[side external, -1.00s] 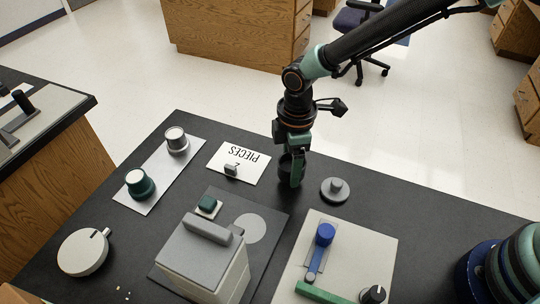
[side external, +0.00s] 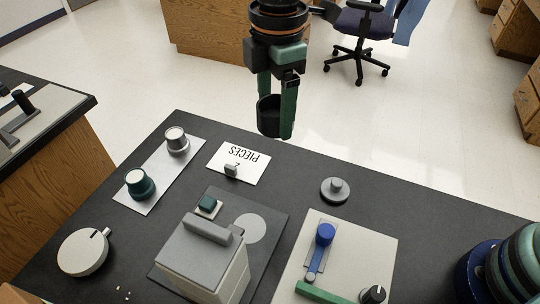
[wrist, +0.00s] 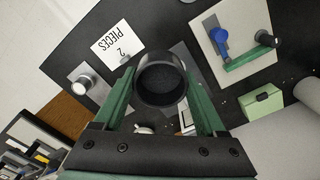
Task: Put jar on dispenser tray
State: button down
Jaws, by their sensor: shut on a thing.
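My gripper (side external: 276,112) is shut on a dark open-topped jar (side external: 268,114) and holds it upright, well above the table. In the wrist view the black jar (wrist: 161,82) sits between my two green fingers, its mouth facing the camera and its inside dark. The grey boxy dispenser (side external: 203,256) with a green button stands at the front of the table. A light grey round spot (side external: 250,228) marks the dark flat tray (side external: 272,212) beside it. The jar is apart from the tray, beyond it in the side view.
A grey knobbed disc (side external: 335,190) lies on the table. A "PIECES 2" card (side external: 240,164) lies farther back. A strip (side external: 162,178) carries a green-based and a grey-based knob. A panel (side external: 345,250) has a blue lever. A round cream container (side external: 84,252) stands front left.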

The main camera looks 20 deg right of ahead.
jog(key=s+a+n, duration=0.5)
jog(key=a, duration=0.2)
send_over(249, 228)
jog(key=shift+n, duration=0.3)
notch_tip(249, 228, down, 14)
jog(key=shift+f, duration=2.7)
jog(key=shift+f, duration=0.1)
